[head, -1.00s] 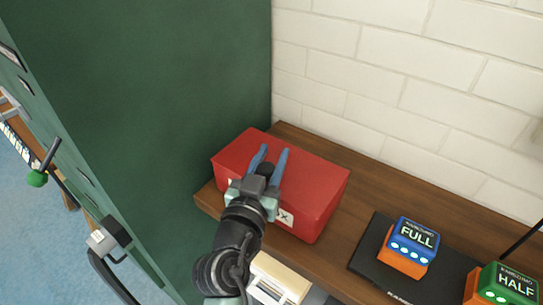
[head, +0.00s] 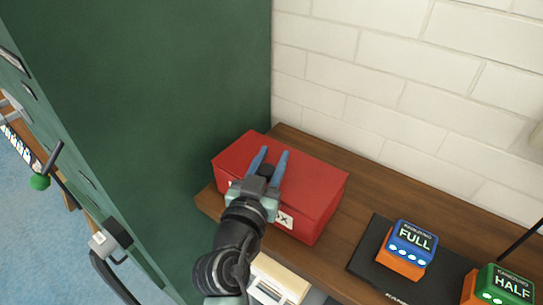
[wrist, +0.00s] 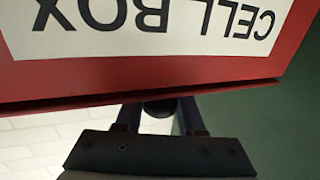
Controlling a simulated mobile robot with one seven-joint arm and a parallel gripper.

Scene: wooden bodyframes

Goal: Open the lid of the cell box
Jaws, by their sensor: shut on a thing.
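The red cell box (head: 309,230) stands on the wooden shelf against the green panel. Its flat red lid (head: 312,180) looks closed, or very nearly so. A white label on its front, reading "CELL BOX", shows upside down in the wrist view (wrist: 155,22). My gripper (head: 270,155) reaches over the front edge of the box, its two blue fingers lying across the lid and spaced apart. In the wrist view the fingers pass behind the red edge, so their contact is hidden. The gripper is shut on the lid.
A blue FULL block on an orange base (head: 411,243) sits on a black pad right of the box. A green HALF block (head: 505,287) is at the far right. The green panel (head: 150,110) rises close on the left; a white brick wall (head: 410,90) is behind.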

